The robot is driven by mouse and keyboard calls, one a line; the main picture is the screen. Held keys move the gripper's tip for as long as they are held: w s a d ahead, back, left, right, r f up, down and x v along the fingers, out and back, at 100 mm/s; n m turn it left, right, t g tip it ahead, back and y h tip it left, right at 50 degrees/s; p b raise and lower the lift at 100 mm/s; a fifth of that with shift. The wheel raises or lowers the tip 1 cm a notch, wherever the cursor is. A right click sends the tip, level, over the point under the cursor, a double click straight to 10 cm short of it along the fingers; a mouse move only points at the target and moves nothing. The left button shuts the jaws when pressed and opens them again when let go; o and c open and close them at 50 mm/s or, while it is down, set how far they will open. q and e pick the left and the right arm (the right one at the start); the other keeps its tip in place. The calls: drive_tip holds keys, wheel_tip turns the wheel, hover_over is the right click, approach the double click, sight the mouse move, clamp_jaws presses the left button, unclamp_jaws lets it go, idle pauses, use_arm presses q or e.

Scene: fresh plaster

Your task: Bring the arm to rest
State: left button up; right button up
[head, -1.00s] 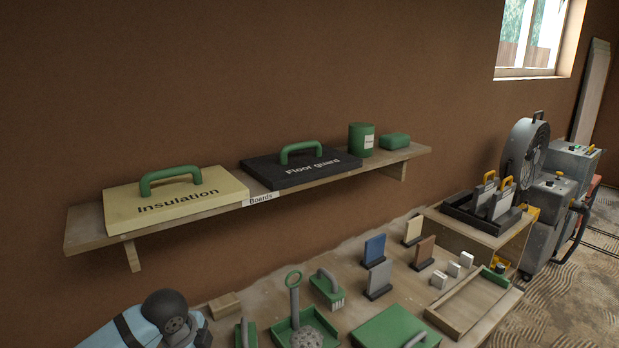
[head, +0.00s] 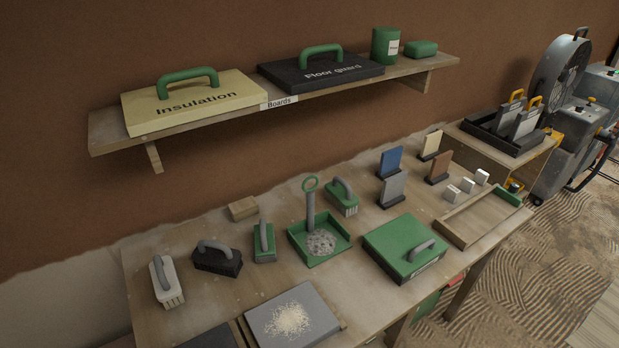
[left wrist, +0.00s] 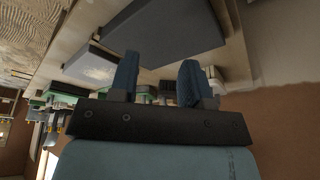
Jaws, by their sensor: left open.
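My left gripper (left wrist: 157,80) shows in the left wrist view, its two blue ribbed fingers apart with nothing between them. The wrist picture looks turned over, with the worktable (left wrist: 75,42) along its top. A dark grey board (left wrist: 165,28) and a lighter grey board (left wrist: 92,66) lie beyond the fingertips; the fingers appear clear of both, though the exact gap is hard to judge. Neither arm shows in the head view. My right gripper is in no view.
The worktable (head: 200,287) holds a powder-topped grey board (head: 292,318), a green tray (head: 318,258), a green case (head: 402,247), several brushes and small blocks. Above it, a wall shelf (head: 107,135) carries an insulation board (head: 195,98) and a floor guard board (head: 320,70).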

use_arm(q)
drive_tip(key=w+t+p, duration=0.1)
drive_tip(key=w+d+f+p, duration=0.1)
drive_tip(key=w+d+f+t+p, duration=0.1)
drive_tip(key=shift+w+f+t+h, duration=0.1)
drive_tip(key=shift+w+t+h, duration=0.05)
drive_tip(key=shift+t+h, duration=0.15)
drive_tip(key=d+t+p, duration=0.1)
drive_tip(key=w+d+f+t+h+p, duration=0.1)
drive_tip(key=p, duration=0.1)
drive_tip(key=w+d+f+t+p, duration=0.1)
drive_tip(key=shift+d+f+m+h, duration=0.2)
drive_tip(key=shift+f+m+h, duration=0.05)
drive_tip(key=shift+m+h, duration=0.05)
drive_tip(key=shift+d+f+t+h+p, duration=0.35)
drive_tip(key=shift+t+p, duration=0.25)
drive_tip(key=shift+t, duration=0.3)
